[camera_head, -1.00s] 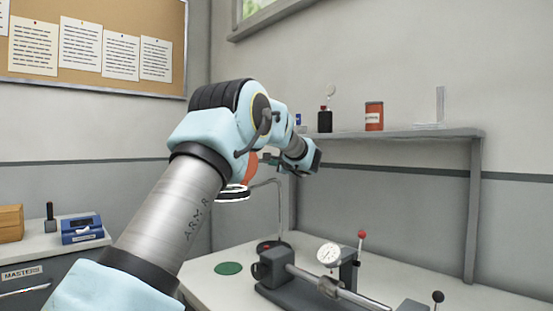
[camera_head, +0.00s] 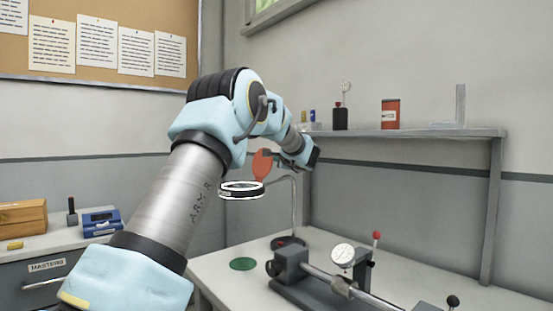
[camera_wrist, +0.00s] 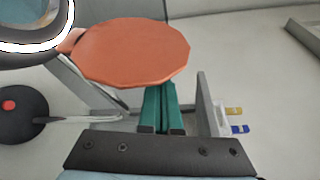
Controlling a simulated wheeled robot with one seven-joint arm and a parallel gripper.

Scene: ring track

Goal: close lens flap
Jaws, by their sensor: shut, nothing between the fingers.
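The lens flap is an orange-red disc (camera_head: 262,164) standing raised at the edge of the white-rimmed magnifier ring (camera_head: 242,190). In the wrist view the flap (camera_wrist: 132,50) fills the upper middle, with its hinge side at the ring (camera_wrist: 35,40) in the top left corner. My gripper (camera_head: 279,157) is beside the flap, on the side away from the ring. In the wrist view its green fingers (camera_wrist: 160,105) are shut and empty. Their tips are hidden by the flap's lower edge, so I cannot tell whether they touch it.
The magnifier stands on a bent metal stem with a round dark base (camera_head: 288,242). A bench fixture with a dial gauge (camera_head: 342,256) is to its right. A wall shelf (camera_head: 420,133) holding bottles and a red tin (camera_head: 390,114) is behind my gripper. A green disc (camera_head: 243,264) lies on the bench.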

